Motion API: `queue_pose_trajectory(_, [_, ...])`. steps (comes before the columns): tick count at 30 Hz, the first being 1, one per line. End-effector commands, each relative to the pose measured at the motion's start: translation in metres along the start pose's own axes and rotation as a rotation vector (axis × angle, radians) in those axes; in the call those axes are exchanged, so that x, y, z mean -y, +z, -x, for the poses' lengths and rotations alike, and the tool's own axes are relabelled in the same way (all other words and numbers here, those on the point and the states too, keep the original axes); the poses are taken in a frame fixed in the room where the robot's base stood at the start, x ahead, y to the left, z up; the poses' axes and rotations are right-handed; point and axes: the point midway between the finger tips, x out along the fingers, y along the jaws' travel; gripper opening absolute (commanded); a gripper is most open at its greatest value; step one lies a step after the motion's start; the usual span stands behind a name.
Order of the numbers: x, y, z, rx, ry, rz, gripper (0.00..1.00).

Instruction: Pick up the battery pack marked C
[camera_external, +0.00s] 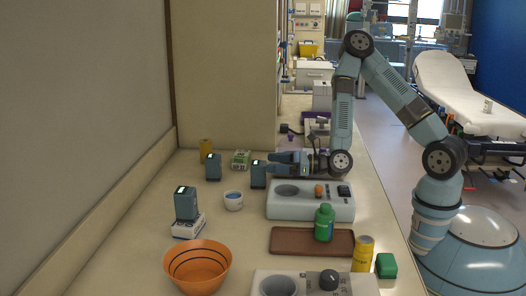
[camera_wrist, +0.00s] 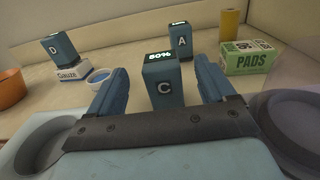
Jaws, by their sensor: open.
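The battery pack marked C (camera_wrist: 163,88) is a dark blue-grey upright block with a "50%" display on top. In the wrist view it stands between the two fingers of my gripper (camera_wrist: 160,66), with a gap on each side. In the external view this pack (camera_external: 258,175) stands on the counter at the tips of my gripper (camera_external: 270,160), which is open and level, pointing left. How deep the pack sits between the fingers is hard to tell. Pack A (camera_wrist: 181,42) stands behind it. Pack D (camera_wrist: 59,49) stands on a gauze box (camera_wrist: 72,73).
A pads box (camera_wrist: 248,58) and a yellow cylinder (camera_wrist: 229,23) stand behind on the right. A small white cup (camera_external: 233,201) and a grey console (camera_external: 310,208) are near my gripper.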

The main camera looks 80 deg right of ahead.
Motion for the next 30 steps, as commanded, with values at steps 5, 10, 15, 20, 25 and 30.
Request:
queue_pose_trajectory(5, [-0.001, -0.028, 0.000, -0.003, 0.001, 0.000, 0.83])
queue_pose_trajectory(10, [0.000, -0.025, -0.021, 0.002, -0.001, 0.002, 0.83])
queue_pose_trajectory(15, [0.000, -0.025, -0.028, 0.001, 0.000, 0.002, 0.83])
queue_pose_trajectory(20, [0.000, -0.024, -0.048, 0.002, 0.000, 0.001, 0.83])
queue_pose_trajectory(25, [0.000, -0.025, -0.068, 0.001, -0.001, 0.002, 0.83])
queue_pose_trajectory(30, [0.000, -0.025, -0.075, 0.000, 0.001, 0.001, 0.83])
